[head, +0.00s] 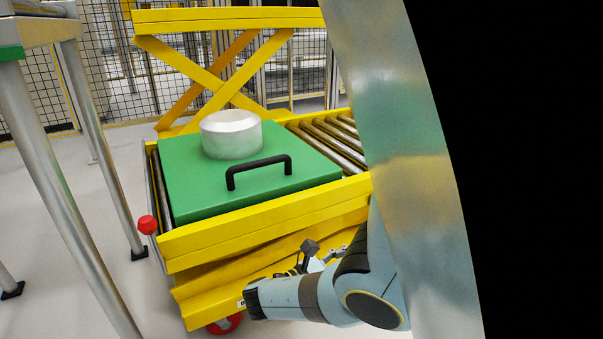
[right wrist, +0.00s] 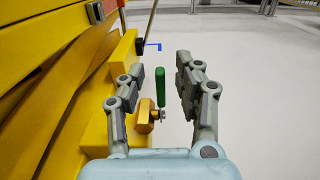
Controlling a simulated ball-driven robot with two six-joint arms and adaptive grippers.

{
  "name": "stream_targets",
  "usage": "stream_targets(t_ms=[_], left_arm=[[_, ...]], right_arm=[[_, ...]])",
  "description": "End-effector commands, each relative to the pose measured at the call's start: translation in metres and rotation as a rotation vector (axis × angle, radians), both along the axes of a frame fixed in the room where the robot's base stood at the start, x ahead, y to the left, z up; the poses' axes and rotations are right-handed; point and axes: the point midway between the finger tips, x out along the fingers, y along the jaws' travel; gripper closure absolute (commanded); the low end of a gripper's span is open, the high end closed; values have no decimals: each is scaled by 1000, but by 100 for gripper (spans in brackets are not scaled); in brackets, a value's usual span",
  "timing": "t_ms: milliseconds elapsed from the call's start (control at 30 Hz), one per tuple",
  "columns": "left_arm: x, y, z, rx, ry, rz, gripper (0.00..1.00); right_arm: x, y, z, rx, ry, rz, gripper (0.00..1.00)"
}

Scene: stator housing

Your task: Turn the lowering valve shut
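In the right wrist view, a brass valve body (right wrist: 145,119) sits on the side of the yellow lift frame. Its green lever handle (right wrist: 160,87) points up in the picture. My right gripper (right wrist: 157,75) is open, with one finger on each side of the green handle. I see no clear contact between the fingers and the handle. In the head view, my right arm reaches down beside the front of the yellow lift cart (head: 270,216), and its gripper (head: 318,252) is partly hidden by the arm. The valve is hidden in the head view. My left gripper is not in view.
A green plate (head: 200,190) with a black handle (head: 258,168) and a pale metal cylinder (head: 231,134) lies on the cart beside rollers (head: 325,142). A red knob (head: 147,225) stands at the cart's left. Table legs (head: 65,190) are at left. Open floor (right wrist: 255,80) lies right of the gripper.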

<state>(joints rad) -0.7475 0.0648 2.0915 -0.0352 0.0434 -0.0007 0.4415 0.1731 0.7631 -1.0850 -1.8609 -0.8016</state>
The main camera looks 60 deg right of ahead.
Motion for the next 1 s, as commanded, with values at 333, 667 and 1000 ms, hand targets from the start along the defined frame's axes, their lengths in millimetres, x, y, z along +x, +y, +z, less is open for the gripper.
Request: stream_targets(t_ms=[333, 667, 1000], left_arm=[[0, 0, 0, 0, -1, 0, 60], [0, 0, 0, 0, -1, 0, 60], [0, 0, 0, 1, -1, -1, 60]], right_arm=[[0, 0, 51, -1, -3, 2, 66], [0, 0, 76, -1, 1, 1, 66], [0, 0, 76, 0, 0, 1, 66]])
